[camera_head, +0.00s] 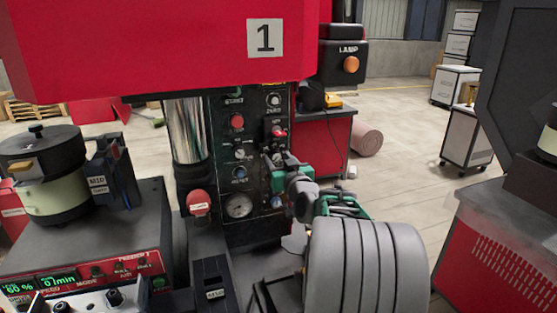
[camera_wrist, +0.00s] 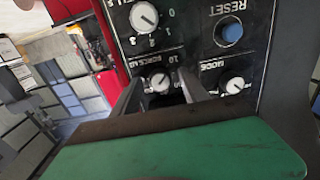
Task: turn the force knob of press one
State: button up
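Press one (camera_head: 150,45) is the red machine marked with a "1" at the upper middle of the head view. Its black control panel (camera_head: 222,130) carries knobs, buttons and a gauge. In the wrist view the panel appears upside down. A small silver-faced knob with a white pointer, the force knob (camera_wrist: 160,82), sits by the "FORCE kN" lettering. My gripper (camera_wrist: 163,88) is open, one finger on each side of that knob; I cannot tell if they touch it. In the head view my gripper (camera_head: 270,163) is at the panel's right side and hides part of it.
In the wrist view a larger numbered dial (camera_wrist: 144,16), a blue reset button (camera_wrist: 229,34) and another small knob (camera_wrist: 235,85) are close by. In the head view a bowl feeder (camera_head: 45,175) stands left, and a lamp box (camera_head: 343,62) hangs right of the press.

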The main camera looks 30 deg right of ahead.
grip_shut()
dwell(0.3)
jog(key=shift+m+b, duration=0.4)
jog(key=shift+b, duration=0.05)
jog(key=m+b, duration=0.2)
jog(key=shift+f+m, duration=0.1)
jog(key=shift+m, duration=0.3)
jog(key=m+b, duration=0.3)
jog(key=m, duration=0.2)
jog(key=m+b, duration=0.1)
jog(key=m, duration=0.3)
jog(key=shift+a+m, duration=0.1)
jog(key=shift+m, duration=0.3)
jog(key=m, duration=0.4)
jog(key=shift+r, duration=0.2)
jog(key=shift+m, duration=0.3)
